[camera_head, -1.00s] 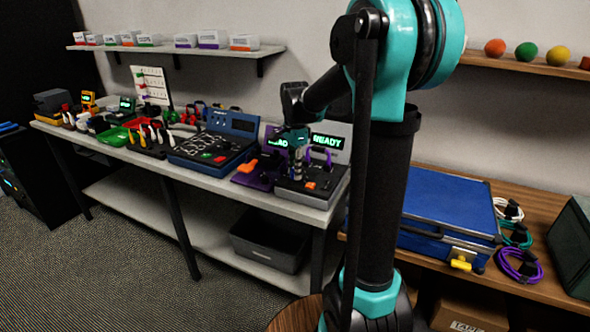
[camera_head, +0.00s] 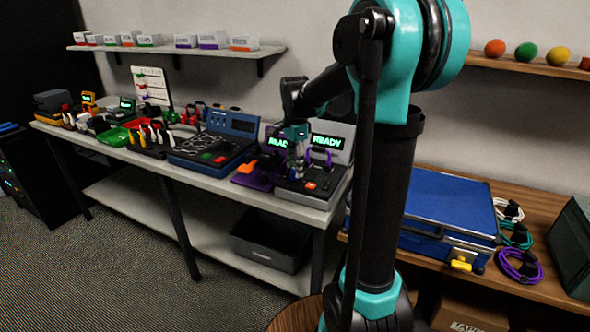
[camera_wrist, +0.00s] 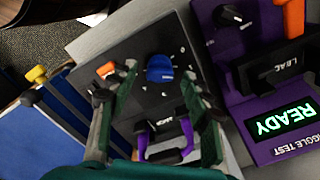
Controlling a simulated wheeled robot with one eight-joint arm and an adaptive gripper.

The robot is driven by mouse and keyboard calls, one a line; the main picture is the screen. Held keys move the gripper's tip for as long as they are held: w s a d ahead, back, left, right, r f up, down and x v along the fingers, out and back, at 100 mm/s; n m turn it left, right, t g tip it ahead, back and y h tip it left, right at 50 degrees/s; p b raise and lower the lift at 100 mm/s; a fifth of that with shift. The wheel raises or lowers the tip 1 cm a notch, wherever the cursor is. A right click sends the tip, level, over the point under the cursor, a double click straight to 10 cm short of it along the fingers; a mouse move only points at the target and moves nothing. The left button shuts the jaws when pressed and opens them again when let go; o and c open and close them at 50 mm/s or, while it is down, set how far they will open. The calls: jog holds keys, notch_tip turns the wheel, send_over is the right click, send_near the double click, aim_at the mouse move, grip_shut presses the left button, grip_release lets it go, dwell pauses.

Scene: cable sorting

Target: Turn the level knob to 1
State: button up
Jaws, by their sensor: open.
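A blue knob (camera_wrist: 160,69) sits on a dark panel (camera_wrist: 145,45) with small white marks around it; they are too small to read surely. I take it as the level knob; its pointer direction is unclear. My gripper (camera_wrist: 159,75) is open, its fingers on either side of the knob, with visible gaps to it. Whether the fingertips reach down to the knob's height I cannot tell. In the head view my gripper (camera_head: 296,162) is over the grey device (camera_head: 318,197) at the bench's right end and hides the knob.
The device also carries an orange button (camera_wrist: 106,69) and a purple handle (camera_wrist: 165,138) close to my fingers. A purple test unit (camera_wrist: 238,108) with a READY screen, black knob and orange lever stands beside it. A blue case (camera_head: 445,205) lies on the wooden bench at right.

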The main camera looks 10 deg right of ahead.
aim_at(295, 170)
notch_tip(295, 170, up, 10)
jog(key=shift+r, duration=0.2)
jog(key=shift+s, duration=0.1)
dwell(0.3)
